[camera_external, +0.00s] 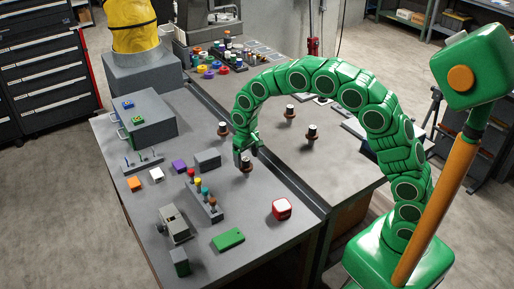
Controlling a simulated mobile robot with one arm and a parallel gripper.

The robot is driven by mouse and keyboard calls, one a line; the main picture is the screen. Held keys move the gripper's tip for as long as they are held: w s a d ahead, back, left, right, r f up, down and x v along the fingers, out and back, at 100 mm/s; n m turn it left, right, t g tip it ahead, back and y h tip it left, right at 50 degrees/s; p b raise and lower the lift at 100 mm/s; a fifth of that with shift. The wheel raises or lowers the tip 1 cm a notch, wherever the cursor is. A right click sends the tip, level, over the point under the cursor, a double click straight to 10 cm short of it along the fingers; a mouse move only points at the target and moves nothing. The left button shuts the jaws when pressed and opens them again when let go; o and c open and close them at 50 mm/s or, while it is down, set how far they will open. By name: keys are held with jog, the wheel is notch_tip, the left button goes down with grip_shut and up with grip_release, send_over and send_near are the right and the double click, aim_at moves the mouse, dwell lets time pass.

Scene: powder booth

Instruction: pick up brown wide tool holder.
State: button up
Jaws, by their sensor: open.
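Several brown-based holders with black and white tops stand upright on the grey tables. One brown holder (246,165) is directly below or between the fingertips of my gripper (243,155). Another brown holder (222,129) stands behind it to the left, and two more stand to the right, one farther back (290,112) and one nearer (312,134). At this size I cannot tell which is the wide one. My gripper is open and points down; whether its fingers touch the holder is not clear.
A rack with coloured pegs (207,199), a grey block (207,160), a red-and-white cube (282,209) and a green block (228,239) lie near the gripper. A grey box (150,122) stands at the left. A dark gap (270,160) separates the two tables.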

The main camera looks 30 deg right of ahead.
aim_at(246, 165)
jog(key=f, duration=0.4)
jog(key=shift+a+f, duration=0.2)
jog(key=c, duration=1.5)
